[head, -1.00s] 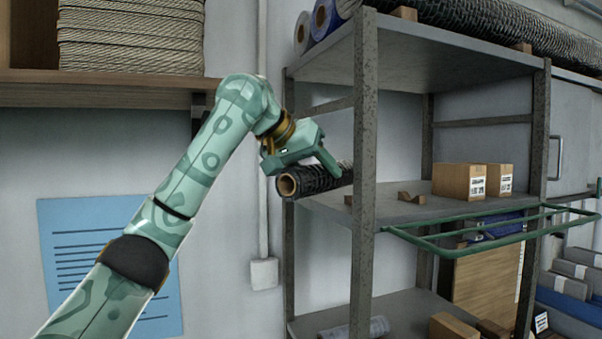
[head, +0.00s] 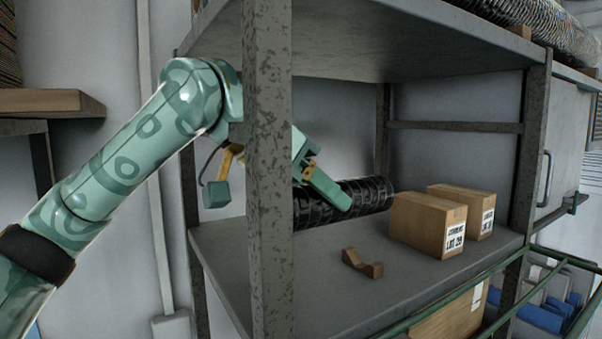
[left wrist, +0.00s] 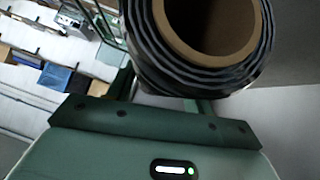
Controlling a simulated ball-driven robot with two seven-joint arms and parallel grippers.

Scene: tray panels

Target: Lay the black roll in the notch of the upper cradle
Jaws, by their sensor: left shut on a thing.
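My left gripper (head: 330,190) is shut on the black roll (head: 368,194), partly behind the shelf's front post. The roll lies level, its left end hidden by the post. In the left wrist view the black roll (left wrist: 143,45) shows its open brown core, close above the gripper body. A brown notched cradle (head: 362,263) stands on the middle shelf, in front of and below the roll in the picture. Its notch is empty. I cannot tell how high the roll is above the shelf. My right gripper is not in view.
The front post (head: 267,170) crosses in front of my left arm. Two cardboard boxes (head: 424,222) stand right of the roll. The upper shelf board (head: 400,45) is overhead. A green rail (head: 440,305) runs along the front. The shelf around the cradle is clear.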

